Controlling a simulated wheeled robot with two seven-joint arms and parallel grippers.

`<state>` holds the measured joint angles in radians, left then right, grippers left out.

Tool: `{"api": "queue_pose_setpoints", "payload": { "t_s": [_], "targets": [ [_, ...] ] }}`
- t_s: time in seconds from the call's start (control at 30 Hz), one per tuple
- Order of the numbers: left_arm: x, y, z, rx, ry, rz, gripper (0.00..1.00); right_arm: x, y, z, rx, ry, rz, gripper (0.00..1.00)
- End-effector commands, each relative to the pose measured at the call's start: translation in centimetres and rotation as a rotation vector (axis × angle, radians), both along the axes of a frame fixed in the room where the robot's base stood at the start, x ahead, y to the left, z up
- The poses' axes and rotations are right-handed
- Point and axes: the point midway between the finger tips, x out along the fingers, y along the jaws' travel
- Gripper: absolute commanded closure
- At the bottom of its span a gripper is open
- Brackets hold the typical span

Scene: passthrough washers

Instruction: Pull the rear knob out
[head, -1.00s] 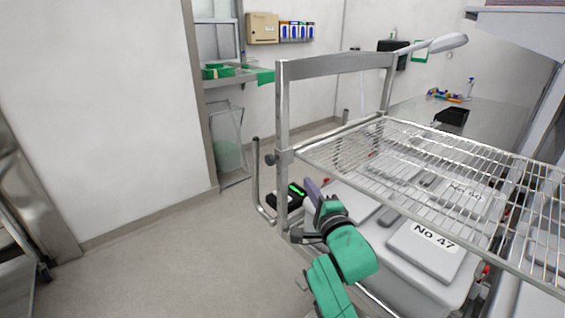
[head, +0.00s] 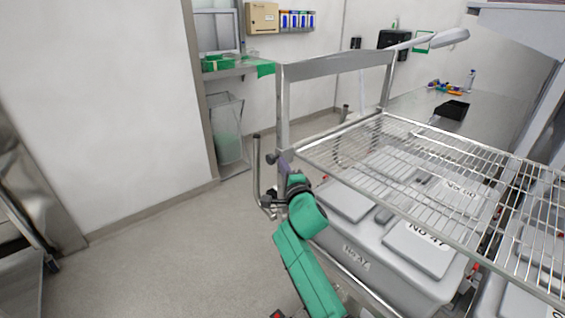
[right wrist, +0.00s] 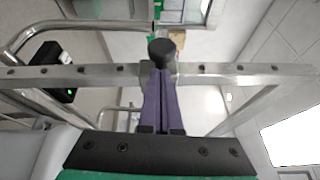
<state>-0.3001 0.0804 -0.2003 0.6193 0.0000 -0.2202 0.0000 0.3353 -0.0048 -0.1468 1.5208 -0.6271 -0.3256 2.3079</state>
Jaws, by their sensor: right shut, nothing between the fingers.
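A dark round knob (head: 271,158) sticks out from the upright metal post at the near left corner of the wire rack. It also shows in the right wrist view (right wrist: 161,47), in front of the metal bar with holes. My right gripper (head: 284,164) is at the post, right beside the knob. In the right wrist view its purple fingers (right wrist: 161,76) are together and empty, with the tips just below the knob. I cannot tell whether they touch it. My left gripper is not in view.
The rack's wire shelf (head: 420,180) extends right, above grey lidded bins (head: 375,255). A bent metal handle (head: 257,175) stands left of the post. A black box with a green light (right wrist: 58,72) shows in the wrist view. The floor on the left is clear.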

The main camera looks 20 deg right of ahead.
Motion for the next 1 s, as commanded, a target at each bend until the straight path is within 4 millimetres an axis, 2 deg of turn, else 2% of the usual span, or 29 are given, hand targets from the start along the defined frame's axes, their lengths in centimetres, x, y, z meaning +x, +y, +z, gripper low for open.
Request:
{"api": "queue_pose_setpoints", "payload": {
  "t_s": [0.33, 0.6, 1.0],
  "targets": [
    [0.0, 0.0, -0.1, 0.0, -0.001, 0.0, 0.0, 0.0, 0.4, -0.1, 0.001, 0.0, 0.0, 1.0],
    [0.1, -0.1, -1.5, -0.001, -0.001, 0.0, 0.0, -1.0, 2.8, -0.2, 0.003, -0.002, 0.0, 1.0],
    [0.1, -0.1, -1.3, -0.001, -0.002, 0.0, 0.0, -0.9, 2.7, 0.0, 0.0, 0.0, 0.001, 1.0]
  ]
}}
